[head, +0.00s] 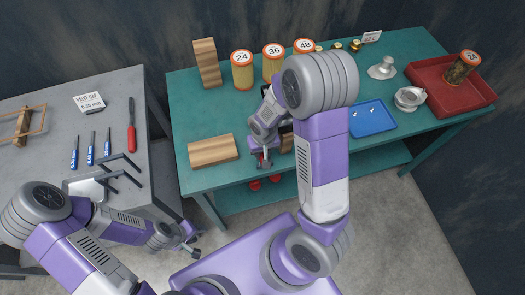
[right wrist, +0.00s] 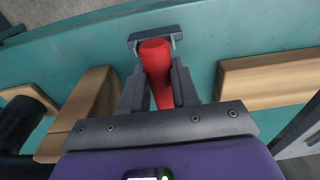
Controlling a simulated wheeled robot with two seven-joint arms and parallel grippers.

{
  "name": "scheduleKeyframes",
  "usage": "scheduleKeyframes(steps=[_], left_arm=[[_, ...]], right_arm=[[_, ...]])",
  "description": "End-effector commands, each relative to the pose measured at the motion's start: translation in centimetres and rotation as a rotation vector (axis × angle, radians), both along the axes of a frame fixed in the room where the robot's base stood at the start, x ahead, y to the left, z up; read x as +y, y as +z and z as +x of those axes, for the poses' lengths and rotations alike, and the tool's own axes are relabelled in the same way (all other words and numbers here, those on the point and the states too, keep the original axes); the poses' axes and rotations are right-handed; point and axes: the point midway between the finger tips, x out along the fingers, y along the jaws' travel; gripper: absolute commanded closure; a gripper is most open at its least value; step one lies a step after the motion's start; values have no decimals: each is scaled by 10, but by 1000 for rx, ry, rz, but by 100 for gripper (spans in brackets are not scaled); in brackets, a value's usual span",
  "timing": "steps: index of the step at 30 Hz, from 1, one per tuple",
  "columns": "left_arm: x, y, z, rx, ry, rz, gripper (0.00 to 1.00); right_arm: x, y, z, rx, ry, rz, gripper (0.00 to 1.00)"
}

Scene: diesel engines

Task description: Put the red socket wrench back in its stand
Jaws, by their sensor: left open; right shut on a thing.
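The red socket wrench (right wrist: 156,68) shows in the right wrist view as a red, rounded handle between the fingers of my right gripper (right wrist: 158,88). That gripper is shut on it. In the head view my right gripper (head: 263,158) is at the front edge of the green table, and my arm hides most of the hold. A grey U-shaped bracket (right wrist: 151,38) is at the far end of the handle; I cannot tell whether they touch or whether it is the stand. My left gripper (head: 190,242) is open and empty, in front of the gap between the tables.
A wooden block (head: 213,150) lies left of my right gripper on the green table (head: 190,115). A red-handled tool (head: 132,138) and blue-handled tools lie on the grey table. Numbered cans, a blue tray (head: 372,118) and a red tray (head: 428,75) are further off.

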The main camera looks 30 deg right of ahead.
Motion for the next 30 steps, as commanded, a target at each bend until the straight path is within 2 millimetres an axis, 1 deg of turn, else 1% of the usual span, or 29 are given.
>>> scheduleKeyframes(steps=[12, 13, 18, 19, 24, 25, 28, 30], left_arm=[[0, -2, 0, 0, 0, 0, 57], [0, -2, 0, 0, 0, 0, 57], [0, -2, 0, 0, 0, 0, 57], [0, -2, 0, 0, 0, 0, 57], [0, -2, 0, 0, 0, 0, 57], [0, -2, 0, 0, 0, 0, 57], [0, -2, 0, 0, 0, 0, 57], [0, -2, 0, 0, 0, 0, 57]], right_arm=[[0, -1, 0, -2, 1, -1, 100], [0, -1, 0, -2, 1, -1, 69], [0, -1, 0, -2, 1, -1, 43], [0, -1, 0, -2, 1, -1, 40], [0, -1, 0, -1, 0, 0, 40], [0, -2, 0, 0, 0, 0, 39], [0, -2, 0, 0, 0, 0, 24], [0, -2, 0, 0, 0, 0, 23]])
